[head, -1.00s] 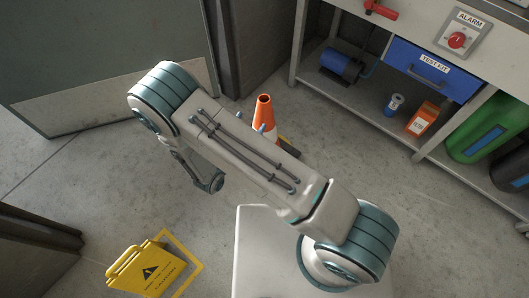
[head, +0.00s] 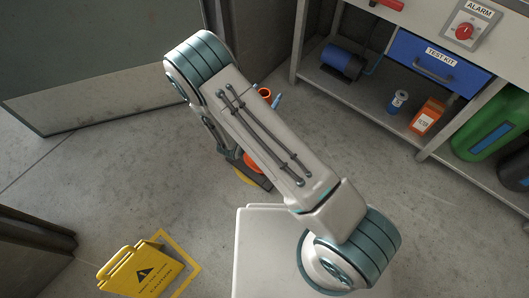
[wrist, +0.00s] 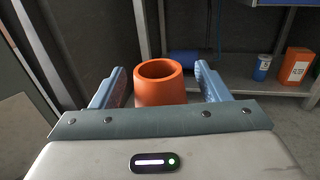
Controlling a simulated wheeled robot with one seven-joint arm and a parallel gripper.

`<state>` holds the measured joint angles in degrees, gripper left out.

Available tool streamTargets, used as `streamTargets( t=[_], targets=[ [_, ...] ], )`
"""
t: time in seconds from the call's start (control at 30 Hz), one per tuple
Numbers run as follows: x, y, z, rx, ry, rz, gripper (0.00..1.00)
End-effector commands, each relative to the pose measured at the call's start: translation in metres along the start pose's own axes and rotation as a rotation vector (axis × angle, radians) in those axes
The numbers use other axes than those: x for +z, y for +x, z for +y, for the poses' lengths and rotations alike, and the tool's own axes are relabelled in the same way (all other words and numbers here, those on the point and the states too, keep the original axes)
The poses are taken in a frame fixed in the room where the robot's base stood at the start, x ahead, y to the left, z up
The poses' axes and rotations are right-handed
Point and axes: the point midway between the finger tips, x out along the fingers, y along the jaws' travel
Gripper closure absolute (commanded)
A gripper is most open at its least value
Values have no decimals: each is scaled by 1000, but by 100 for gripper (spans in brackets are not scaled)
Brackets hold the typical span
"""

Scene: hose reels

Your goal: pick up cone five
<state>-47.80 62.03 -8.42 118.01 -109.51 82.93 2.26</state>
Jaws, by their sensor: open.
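The orange cone (wrist: 160,86) stands upright between the two blue fingers of my gripper (wrist: 159,76) in the wrist view. Its open round top faces up, and a finger lies on each side, open and not closed on it. In the head view my arm hides most of the cone (head: 264,92); its top rim and bits of its base show past the arm. The blue fingertips (head: 267,96) show beside the rim there. No number on the cone is visible.
The floor between is clear.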

Motion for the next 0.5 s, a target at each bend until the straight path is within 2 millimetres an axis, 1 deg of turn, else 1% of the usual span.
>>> streamTargets(
  t=[0.03, 0.13, 0.37, 0.47, 0.5],
  targets=[
    [-2, 7, 0, -1, 3, -1, 31],
    [0, 13, 0, 0, 1, 0, 31],
    [1, 14, 1, 2, 0, 0, 31],
    [1, 14, 1, 1, 0, 0, 56],
    [1, 14, 1, 1, 0, 0, 67]
  ],
)
